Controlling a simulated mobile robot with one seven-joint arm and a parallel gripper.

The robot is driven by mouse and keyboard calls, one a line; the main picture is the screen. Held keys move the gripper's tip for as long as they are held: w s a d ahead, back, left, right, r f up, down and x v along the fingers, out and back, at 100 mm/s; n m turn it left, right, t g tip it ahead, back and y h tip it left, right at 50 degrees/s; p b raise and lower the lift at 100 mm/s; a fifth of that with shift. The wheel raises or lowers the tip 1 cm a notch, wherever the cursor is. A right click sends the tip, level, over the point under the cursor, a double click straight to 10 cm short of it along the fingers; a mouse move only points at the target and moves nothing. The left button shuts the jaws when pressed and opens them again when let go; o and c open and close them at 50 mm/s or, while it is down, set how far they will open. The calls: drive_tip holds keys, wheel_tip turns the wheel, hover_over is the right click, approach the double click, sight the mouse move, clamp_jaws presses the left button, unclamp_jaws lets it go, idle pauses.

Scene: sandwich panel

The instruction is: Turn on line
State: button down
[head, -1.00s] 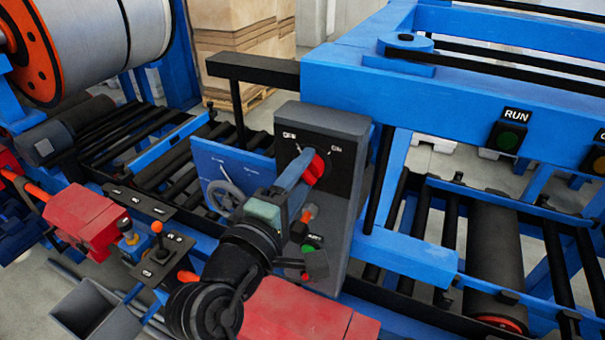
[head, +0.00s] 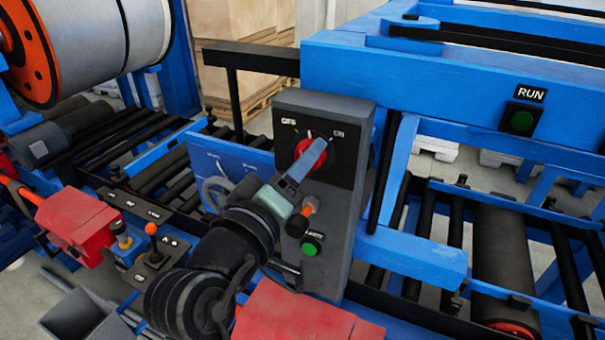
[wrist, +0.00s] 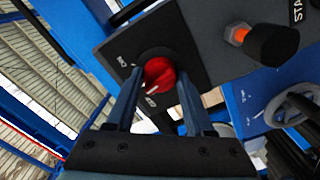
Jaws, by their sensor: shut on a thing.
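A red rotary knob (head: 314,153) sits on the black plate of a grey control box (head: 350,205), between an OFF mark on the left and an ON mark on the right. My gripper (head: 303,168) reaches up to it from below and is shut on the knob. In the wrist view the red knob (wrist: 158,74) lies between the tips of my two blue fingers (wrist: 159,78). Its white mark shows, but part of the knob is hidden by the fingers in the head view. A green RUN light (head: 522,121) is on the blue beam at the right.
An orange and black lever (head: 302,215) and a green button (head: 310,248) are on the same box, close below my gripper. A joystick panel (head: 152,258) stands at lower left. Blue beams and black rollers (head: 505,250) fill the right side.

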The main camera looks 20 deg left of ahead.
drive_tip(key=shift+f+m+b, duration=0.1)
drive_tip(key=shift+m+b, duration=3.5)
drive_tip(key=shift+m, duration=1.8)
drive_tip(key=shift+c, duration=1.4)
unclamp_jaws()
